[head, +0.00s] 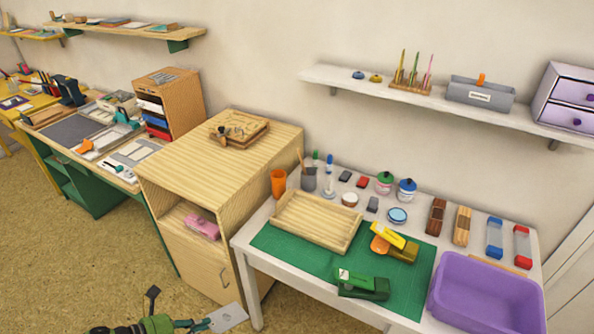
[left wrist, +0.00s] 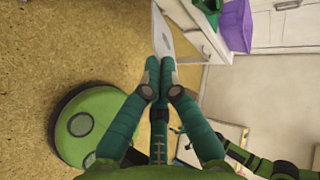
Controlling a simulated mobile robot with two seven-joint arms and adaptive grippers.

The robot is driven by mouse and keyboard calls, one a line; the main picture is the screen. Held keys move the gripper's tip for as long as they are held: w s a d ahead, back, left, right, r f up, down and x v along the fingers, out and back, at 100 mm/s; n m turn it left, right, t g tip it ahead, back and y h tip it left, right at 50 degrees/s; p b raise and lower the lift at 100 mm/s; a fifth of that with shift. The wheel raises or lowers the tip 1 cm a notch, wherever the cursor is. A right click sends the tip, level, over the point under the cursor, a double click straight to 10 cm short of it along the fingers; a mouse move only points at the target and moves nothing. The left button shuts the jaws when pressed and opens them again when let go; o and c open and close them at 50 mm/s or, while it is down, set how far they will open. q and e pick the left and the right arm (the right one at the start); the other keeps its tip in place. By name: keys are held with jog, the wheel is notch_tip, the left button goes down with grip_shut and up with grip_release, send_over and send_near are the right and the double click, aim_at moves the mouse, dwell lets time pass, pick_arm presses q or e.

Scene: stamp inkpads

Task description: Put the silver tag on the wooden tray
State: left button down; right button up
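The silver tag (head: 228,318) is a flat pale grey plate at the bottom of the head view, above the floor and in front of the white table. My left gripper (head: 203,325) is shut on one end of it. In the left wrist view the two teal fingers (left wrist: 160,65) come together on the tag (left wrist: 162,36), which sticks out beyond them. The wooden tray (head: 306,238) lies on the white table, at the left part of the green mat, to the upper right of the gripper. It looks empty. My right gripper is not seen.
On the green mat (head: 260,241) stand a green stapler-like tool (head: 362,285) and a yellow one (head: 396,246). A purple bin (head: 485,292) is at the right. An orange cup (head: 278,183) stands behind the tray. A wooden cabinet (head: 190,240) is left of the table.

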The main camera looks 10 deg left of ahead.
pick_arm(q)
jog(key=w+d+r+m+g+h, duration=0.25)
jog(key=d+r, duration=0.35)
jog(key=r, duration=0.5)
jog(key=w+d+r+m+g+h, duration=0.1)
jog(key=d+r+m+g, duration=0.15)
jog(key=d+r, duration=0.55)
jog(key=s+a+r+n+t+y, duration=0.1)
jog(key=a+r+n+t+y, duration=0.15)
jog(key=a+r, duration=0.6)
jog(key=d, duration=0.6)
notch_tip(320, 180, down, 9)
jog(key=b, duration=0.8)
jog(key=shift+d+f+t, duration=0.15)
jog(key=shift+d+t, duration=0.1)
jog(key=shift+t, duration=0.2)
jog(key=shift+h, duration=0.3)
